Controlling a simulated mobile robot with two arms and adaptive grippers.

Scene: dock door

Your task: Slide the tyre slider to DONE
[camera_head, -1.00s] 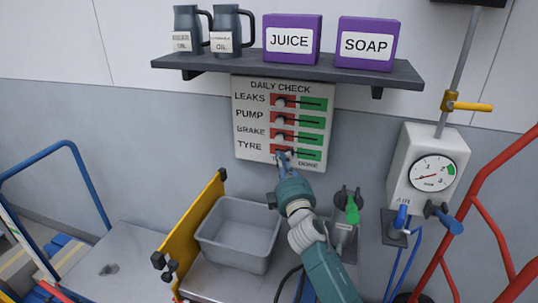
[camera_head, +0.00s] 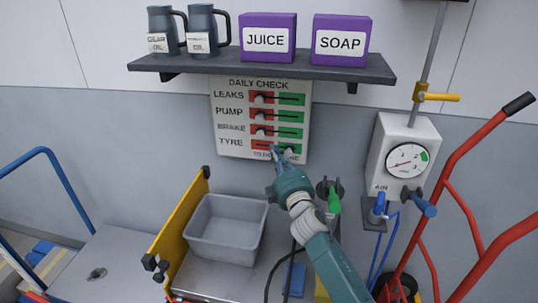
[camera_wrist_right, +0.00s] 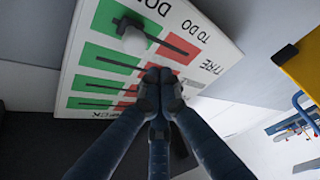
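The DAILY CHECK board (camera_head: 222,120) hangs on the wall under the shelf. Its bottom row is TYRE, with red at left and green at right. The pale tyre slider knob (camera_head: 288,153) is on the green side. My right gripper (camera_head: 273,151) is at the board's lower edge, just left of the knob. In the wrist view its fingertips (camera_wrist_right: 161,78) are together, empty and apart from the knob. My left gripper is not in view.
The LEAKS, PUMP and BRAKE knobs stand on red just above. A shelf (camera_head: 270,67) with jugs and purple boxes overhangs the board. Below are a grey bin (camera_head: 225,230), a green-handled tool (camera_head: 332,196) and, right, an air gauge box (camera_head: 403,155) and red hand truck (camera_head: 470,225).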

